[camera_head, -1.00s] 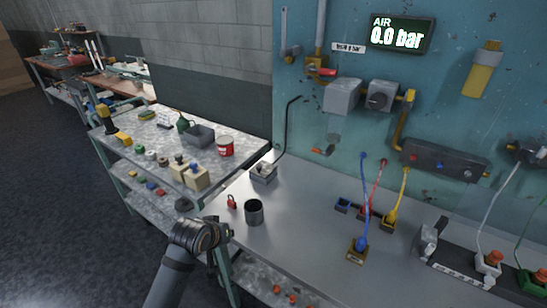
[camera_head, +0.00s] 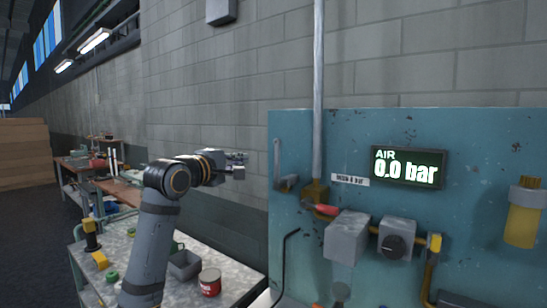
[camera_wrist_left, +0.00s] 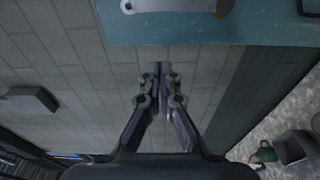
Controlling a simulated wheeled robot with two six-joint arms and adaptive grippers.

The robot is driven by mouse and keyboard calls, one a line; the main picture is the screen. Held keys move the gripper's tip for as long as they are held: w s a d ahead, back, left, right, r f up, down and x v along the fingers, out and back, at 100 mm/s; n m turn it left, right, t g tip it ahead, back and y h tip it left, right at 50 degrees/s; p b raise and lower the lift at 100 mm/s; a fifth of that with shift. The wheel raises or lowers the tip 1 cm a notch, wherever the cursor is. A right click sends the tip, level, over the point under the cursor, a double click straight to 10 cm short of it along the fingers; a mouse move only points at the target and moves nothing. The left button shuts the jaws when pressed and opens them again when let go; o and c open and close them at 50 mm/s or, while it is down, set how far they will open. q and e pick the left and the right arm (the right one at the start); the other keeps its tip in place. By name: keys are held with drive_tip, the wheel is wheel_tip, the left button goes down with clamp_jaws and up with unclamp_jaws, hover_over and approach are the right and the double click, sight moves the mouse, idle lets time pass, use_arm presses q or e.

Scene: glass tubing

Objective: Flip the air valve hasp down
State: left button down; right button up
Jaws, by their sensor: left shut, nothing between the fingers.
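The hasp (camera_head: 278,160) is a thin grey strip standing upright from a small bracket at the left edge of the teal panel, left of the air pipe. A grey metal piece (camera_wrist_left: 180,5), apparently the hasp, shows at the top of the left wrist view. The air valve (camera_head: 316,194) has a yellowish body and a red-ended handle (camera_head: 325,210). My left gripper (camera_head: 240,165) is shut and empty, left of the hasp and apart from it. Its closed fingertips (camera_wrist_left: 158,70) point toward the panel edge over grey wall. My right gripper is not in view.
The teal panel (camera_head: 460,130) carries an AIR display (camera_head: 408,167) reading 0.0 bar. A grey box (camera_head: 347,238) and a regulator (camera_head: 397,238) sit below the valve. A side bench with a red can (camera_head: 209,282) lies below my arm. Bare block wall lies behind the gripper.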

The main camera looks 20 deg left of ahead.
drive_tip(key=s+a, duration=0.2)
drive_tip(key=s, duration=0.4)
use_arm(q)
drive_tip(key=w+d+p, duration=0.5)
drive_tip(key=w+p, duration=0.1)
drive_tip(key=w, duration=0.1)
drive_tip(key=shift+d, duration=0.2)
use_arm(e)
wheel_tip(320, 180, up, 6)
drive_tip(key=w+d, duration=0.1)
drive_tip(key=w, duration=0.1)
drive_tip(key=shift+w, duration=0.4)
use_arm(q)
drive_tip(key=shift+w, duration=0.1)
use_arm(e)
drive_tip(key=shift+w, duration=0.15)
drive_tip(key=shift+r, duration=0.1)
